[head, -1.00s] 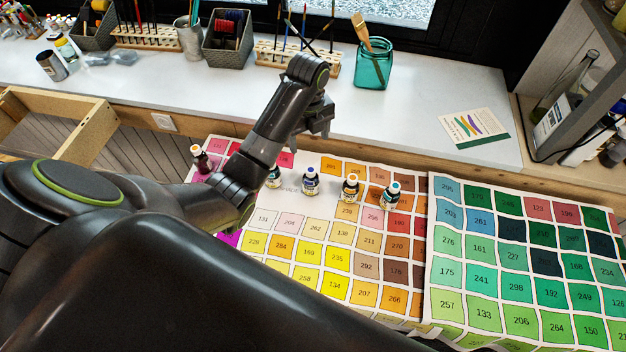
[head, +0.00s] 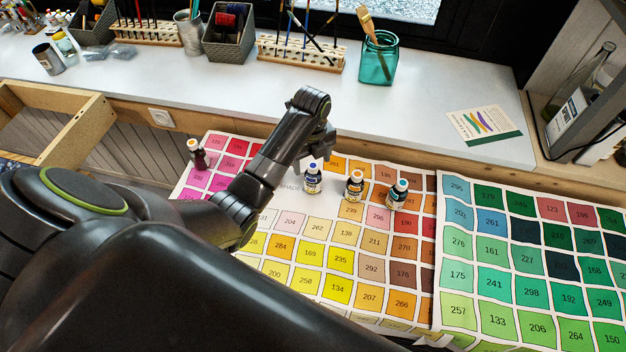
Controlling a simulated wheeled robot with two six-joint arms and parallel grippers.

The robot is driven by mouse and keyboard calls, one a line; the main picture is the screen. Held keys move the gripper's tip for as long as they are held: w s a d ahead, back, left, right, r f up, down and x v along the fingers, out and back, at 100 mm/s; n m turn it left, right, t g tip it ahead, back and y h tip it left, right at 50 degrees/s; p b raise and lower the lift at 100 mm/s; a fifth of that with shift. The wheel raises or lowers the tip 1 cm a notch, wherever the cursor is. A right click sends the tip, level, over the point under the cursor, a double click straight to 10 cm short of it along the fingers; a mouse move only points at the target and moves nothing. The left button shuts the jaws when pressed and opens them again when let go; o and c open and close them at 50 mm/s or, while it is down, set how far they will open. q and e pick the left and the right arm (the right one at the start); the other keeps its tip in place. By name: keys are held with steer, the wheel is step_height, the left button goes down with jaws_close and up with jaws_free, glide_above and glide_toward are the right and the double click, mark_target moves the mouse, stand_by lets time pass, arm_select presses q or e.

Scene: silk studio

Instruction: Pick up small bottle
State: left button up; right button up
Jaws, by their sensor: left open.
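Small dark bottles with pale labels stand upright on the colour charts. One bottle (head: 313,180) with a blue and white cap is just below my left gripper (head: 325,143). A bottle (head: 354,187) with an orange-topped cap and a bottle (head: 397,194) with a blue-topped cap stand to its right. Another bottle (head: 198,157), dark red with an orange-topped cap, stands apart at the left. My left gripper is open, seen mostly from behind, and its fingertips are hard to make out. I cannot tell its height above the bottles. My right gripper is not in view.
The colour charts (head: 470,270) cover the wooden worktop. Behind, a white sill (head: 230,95) holds brush racks, a grey basket (head: 228,38), a teal jar (head: 377,60) and a card (head: 484,124). An open wooden drawer (head: 85,120) is at left, a shelf at right.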

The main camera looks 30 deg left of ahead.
mark_target(313, 166)
arm_select(q)
steer(key=shift+w+f+p, duration=0.15)
steer(key=shift+f+p, duration=0.1)
steer(key=shift+f, duration=1.05)
steer(key=shift+w+f+p, duration=0.15)
steer(key=shift+f+p, duration=0.1)
steer(key=shift+f, duration=1.05)
steer(key=c, duration=1.4)
steer(key=shift+r, duration=0.15)
